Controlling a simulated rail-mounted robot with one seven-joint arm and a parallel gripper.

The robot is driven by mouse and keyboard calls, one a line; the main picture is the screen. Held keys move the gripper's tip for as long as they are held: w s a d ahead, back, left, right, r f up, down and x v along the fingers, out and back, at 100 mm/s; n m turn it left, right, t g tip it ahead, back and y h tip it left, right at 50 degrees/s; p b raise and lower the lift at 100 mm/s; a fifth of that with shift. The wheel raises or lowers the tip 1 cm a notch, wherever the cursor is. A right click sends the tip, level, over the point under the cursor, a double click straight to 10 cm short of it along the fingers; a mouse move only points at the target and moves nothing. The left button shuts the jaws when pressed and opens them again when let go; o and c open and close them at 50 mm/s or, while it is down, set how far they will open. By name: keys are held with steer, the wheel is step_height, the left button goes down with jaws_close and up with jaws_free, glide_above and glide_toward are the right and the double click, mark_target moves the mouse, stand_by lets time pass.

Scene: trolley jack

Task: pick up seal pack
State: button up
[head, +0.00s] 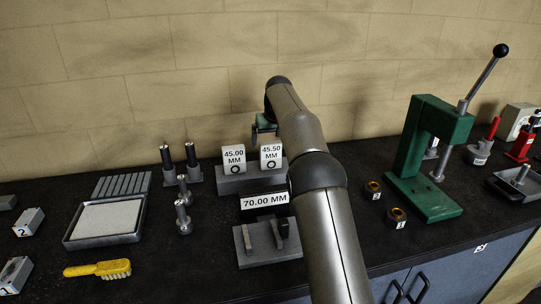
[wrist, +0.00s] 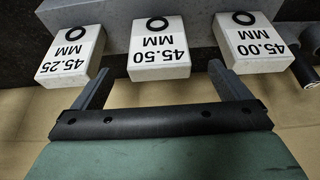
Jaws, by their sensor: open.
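The seal packs are white blocks with a black ring and a size label. In the head view, the 45.00 MM pack (head: 234,160) and the 45.50 MM pack (head: 271,157) stand side by side on a grey stepped stand (head: 236,184). The wrist view shows these upside down, with the 45.50 MM pack (wrist: 159,50) in the middle, the 45.00 MM pack (wrist: 255,45) at right and a 45.25 MM pack (wrist: 72,55) at left. My arm hides the 45.25 MM pack in the head view. My gripper (wrist: 159,68) is open and empty, its fingers lined up either side of the 45.50 MM pack.
A 70.00 MM sign (head: 264,200) stands in front, behind a grey block (head: 267,243). Black-topped posts (head: 191,160) stand left, beside a tray (head: 105,220) and yellow brush (head: 97,269). A green press (head: 424,155) is right. The wall is close behind.

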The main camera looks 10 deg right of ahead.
mark_target(270, 152)
steer(key=p+x, duration=0.2)
steer(key=x, duration=0.6)
steer(key=shift+w+d+f+p, duration=0.1)
steer(key=shift+w+p, duration=0.2)
steer(key=c, duration=1.1)
